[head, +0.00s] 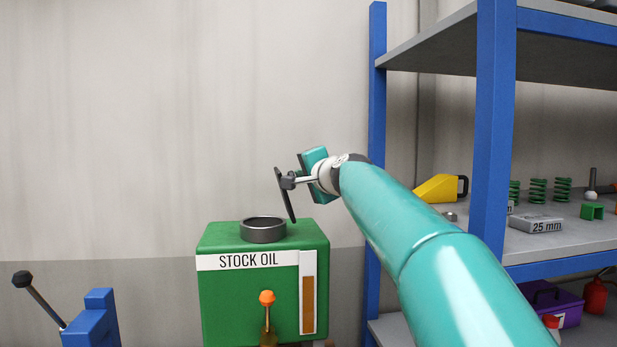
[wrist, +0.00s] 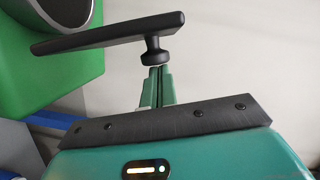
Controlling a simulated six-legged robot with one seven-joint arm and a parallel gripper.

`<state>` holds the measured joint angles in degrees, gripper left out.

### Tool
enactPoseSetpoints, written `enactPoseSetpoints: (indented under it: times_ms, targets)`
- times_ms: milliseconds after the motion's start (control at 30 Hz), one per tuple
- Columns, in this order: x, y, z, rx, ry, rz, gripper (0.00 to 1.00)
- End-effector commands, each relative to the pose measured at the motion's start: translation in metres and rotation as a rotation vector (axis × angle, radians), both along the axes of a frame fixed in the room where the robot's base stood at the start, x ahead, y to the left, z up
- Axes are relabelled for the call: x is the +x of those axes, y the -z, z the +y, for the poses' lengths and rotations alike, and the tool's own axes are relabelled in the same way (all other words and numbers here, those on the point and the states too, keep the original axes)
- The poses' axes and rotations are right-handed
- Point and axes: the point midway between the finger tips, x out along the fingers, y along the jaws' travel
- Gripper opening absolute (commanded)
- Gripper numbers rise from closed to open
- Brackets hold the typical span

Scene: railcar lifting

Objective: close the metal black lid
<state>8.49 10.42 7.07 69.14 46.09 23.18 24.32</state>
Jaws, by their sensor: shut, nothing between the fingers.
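The black metal lid (head: 284,196) stands nearly upright, slightly tilted, just right of the round filler neck (head: 263,232) on top of the green STOCK OIL tank (head: 222,280). The neck is uncovered. In the wrist view the lid (wrist: 105,35) shows edge-on, with its knob (wrist: 154,52) facing my gripper. My gripper (head: 301,181) is at the knob side of the lid, to its right. Its fingers (wrist: 157,73) are shut with nothing between them, their tips right at the knob's end. I cannot tell whether they touch it.
A blue-framed shelf (head: 495,130) with springs, a yellow item (head: 437,188) and a 25 mm block (head: 537,225) stands at the right. An orange-knobbed tap (head: 267,298) is on the tank front. A blue lever stand (head: 95,318) is lower left.

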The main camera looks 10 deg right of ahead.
Motion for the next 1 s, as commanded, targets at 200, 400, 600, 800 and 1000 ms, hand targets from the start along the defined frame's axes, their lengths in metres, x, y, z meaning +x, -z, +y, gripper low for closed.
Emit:
enactPoseSetpoints:
  times_ms: [200, 400, 600, 800, 1000]
  targets:
    - [0.000, -0.004, 0.018, -0.188, -0.003, -0.002, 0.00]
    - [0.000, -0.004, 0.039, -0.378, -0.004, -0.001, 0.00]
    - [0.000, 0.002, 0.060, -0.568, -0.005, -0.002, 0.00]
    - [0.000, 0.011, 0.078, -0.758, -0.004, -0.001, 0.00]
    - [0.000, 0.023, 0.095, -0.944, -0.004, 0.000, 0.00]
